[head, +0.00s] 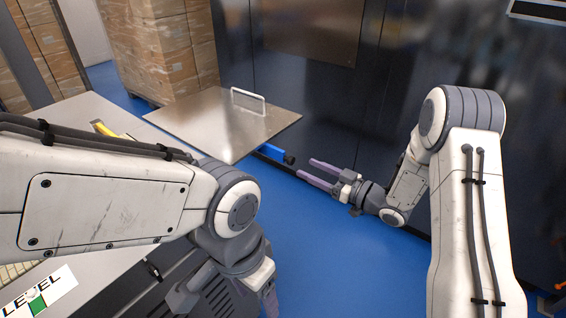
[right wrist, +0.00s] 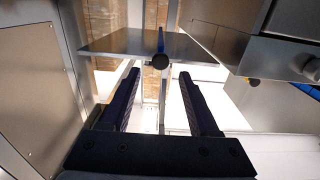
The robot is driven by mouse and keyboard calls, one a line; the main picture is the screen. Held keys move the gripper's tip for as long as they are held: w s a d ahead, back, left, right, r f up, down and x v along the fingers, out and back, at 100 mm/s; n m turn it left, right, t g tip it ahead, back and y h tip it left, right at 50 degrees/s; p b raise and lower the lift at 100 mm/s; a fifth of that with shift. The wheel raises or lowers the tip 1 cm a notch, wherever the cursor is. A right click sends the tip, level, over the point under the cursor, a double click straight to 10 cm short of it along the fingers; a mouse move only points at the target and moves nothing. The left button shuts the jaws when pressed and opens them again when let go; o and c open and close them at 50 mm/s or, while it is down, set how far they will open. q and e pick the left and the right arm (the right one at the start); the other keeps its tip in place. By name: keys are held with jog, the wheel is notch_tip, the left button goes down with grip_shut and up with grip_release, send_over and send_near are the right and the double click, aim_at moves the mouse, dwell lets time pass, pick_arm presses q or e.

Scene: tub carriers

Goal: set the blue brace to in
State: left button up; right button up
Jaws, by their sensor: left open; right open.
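The blue brace (head: 272,151) sticks out from under the front edge of a steel flap (head: 225,122), with a dark round knob at its end. In the right wrist view the blue brace (right wrist: 160,42) is seen nearly end-on, its knob beyond the fingertips. My right gripper (head: 312,170) is open and empty, its fingers pointing left toward the knob, a short way apart from it. My right gripper's fingers (right wrist: 158,75) frame the space just below the knob in the wrist view. My left gripper (head: 225,292) hangs low at the bottom, open, partly hidden by its own arm.
The flap carries a white handle (head: 248,100). Stacked cardboard boxes (head: 160,45) stand behind it. A dark cabinet wall (head: 325,90) runs along the back. A pale worktop (head: 85,112) lies at left with a "LEVEL" sign (head: 38,293). Blue floor (head: 330,250) is open between my arms.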

aim_at(288, 159)
jog(key=p+x, duration=0.1)
jog(key=x, duration=0.9)
jog(key=shift+a, duration=0.1)
jog(key=shift+r, duration=0.1)
grip_shut()
dwell(1.1)
